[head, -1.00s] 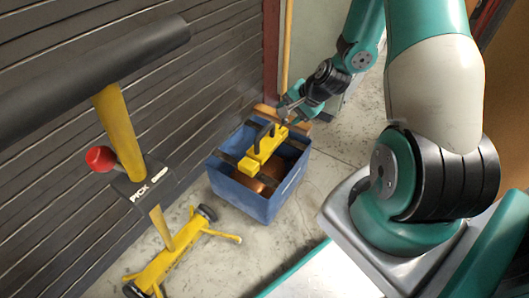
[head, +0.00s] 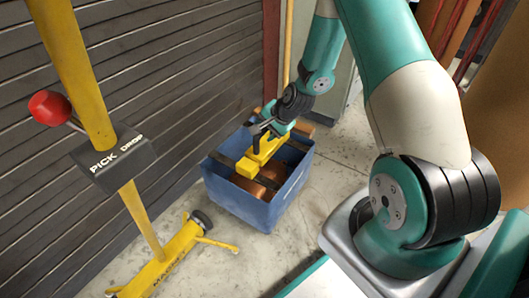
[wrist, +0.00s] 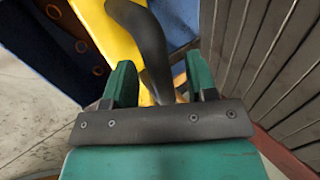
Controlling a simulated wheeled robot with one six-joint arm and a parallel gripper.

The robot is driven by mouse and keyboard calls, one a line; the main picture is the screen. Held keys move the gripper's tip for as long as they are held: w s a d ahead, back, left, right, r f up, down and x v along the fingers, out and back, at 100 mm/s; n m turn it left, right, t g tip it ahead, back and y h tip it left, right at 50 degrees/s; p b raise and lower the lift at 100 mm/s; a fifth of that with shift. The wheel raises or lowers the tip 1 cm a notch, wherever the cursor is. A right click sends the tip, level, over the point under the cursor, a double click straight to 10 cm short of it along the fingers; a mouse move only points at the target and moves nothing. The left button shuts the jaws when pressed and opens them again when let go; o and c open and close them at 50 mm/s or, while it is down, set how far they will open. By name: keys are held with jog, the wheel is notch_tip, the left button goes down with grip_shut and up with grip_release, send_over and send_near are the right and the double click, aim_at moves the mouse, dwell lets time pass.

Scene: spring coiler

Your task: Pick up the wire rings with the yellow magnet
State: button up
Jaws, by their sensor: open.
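A yellow block with a black handle, seemingly the yellow magnet (head: 262,156), sits at the top of a blue bin (head: 237,198). My gripper (head: 266,128) is open at its black handle. In the wrist view the black handle (wrist: 150,45) passes between the two green fingers of my gripper (wrist: 160,80); I cannot tell whether they touch it. Copper-coloured pieces (head: 257,187) lie in the bin below the block, partly hidden. Small copper rings (wrist: 80,46) show in the wrist view.
A yellow wheeled stand (head: 160,265) with a red-knobbed lever (head: 50,107) and a PICK/DROP plate (head: 110,156) stands left of the bin. A dark slatted shutter (head: 180,80) rises behind. Concrete floor right of the bin is clear.

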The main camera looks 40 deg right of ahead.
jog(key=shift+w+a+f, duration=0.1)
jog(key=shift+w+f, duration=0.15)
jog(key=shift+f, duration=0.2)
jog(key=shift+r, duration=0.15)
grip_shut()
dwell(0.9)
